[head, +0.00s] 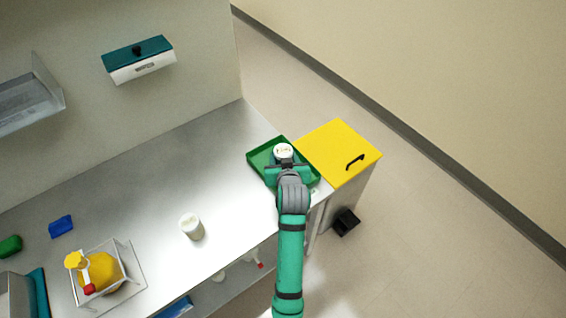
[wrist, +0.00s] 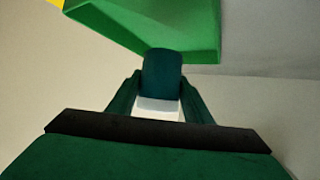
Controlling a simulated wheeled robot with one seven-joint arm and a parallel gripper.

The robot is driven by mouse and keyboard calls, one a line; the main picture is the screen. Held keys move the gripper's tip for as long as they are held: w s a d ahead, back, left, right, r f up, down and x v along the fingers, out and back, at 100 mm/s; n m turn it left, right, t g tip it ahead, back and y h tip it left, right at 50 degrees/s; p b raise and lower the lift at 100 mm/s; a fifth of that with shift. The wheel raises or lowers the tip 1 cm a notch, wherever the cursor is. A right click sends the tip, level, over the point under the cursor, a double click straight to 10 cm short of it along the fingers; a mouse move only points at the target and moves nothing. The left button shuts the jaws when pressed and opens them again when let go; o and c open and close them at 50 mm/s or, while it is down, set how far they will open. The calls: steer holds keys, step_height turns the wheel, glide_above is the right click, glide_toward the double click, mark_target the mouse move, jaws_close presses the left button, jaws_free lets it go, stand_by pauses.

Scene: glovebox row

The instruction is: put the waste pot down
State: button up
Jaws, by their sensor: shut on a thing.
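The waste pot (head: 283,150) is a small white pot with contents showing at its top. In the wrist view it shows a dark teal side (wrist: 161,72) and a white part between the fingers. My gripper (head: 286,165) is shut on it, and the fingers (wrist: 160,88) stand on either side of it. The pot is at the green tray (head: 256,155) on the right end of the bench. The tray's green wall also shows above the pot in the wrist view (wrist: 190,28). I cannot tell whether the pot touches the tray floor.
A yellow-topped bin cabinet (head: 336,143) stands right of the tray. Another white pot (head: 192,226) is on the grey bench (head: 150,190). A clear box (head: 118,287) with a yellow bottle (head: 97,271) is at lower left. The bench's middle is mostly clear.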

steer(key=shift+w+a+f, duration=0.15)
steer(key=shift+w+f, duration=0.95)
steer(key=shift+f, duration=0.05)
steer(key=shift+w+f, duration=0.1)
steer(key=shift+f, duration=1.5)
steer(key=shift+f, duration=0.1)
steer(key=o, duration=1.1)
steer(key=shift+o, duration=0.2)
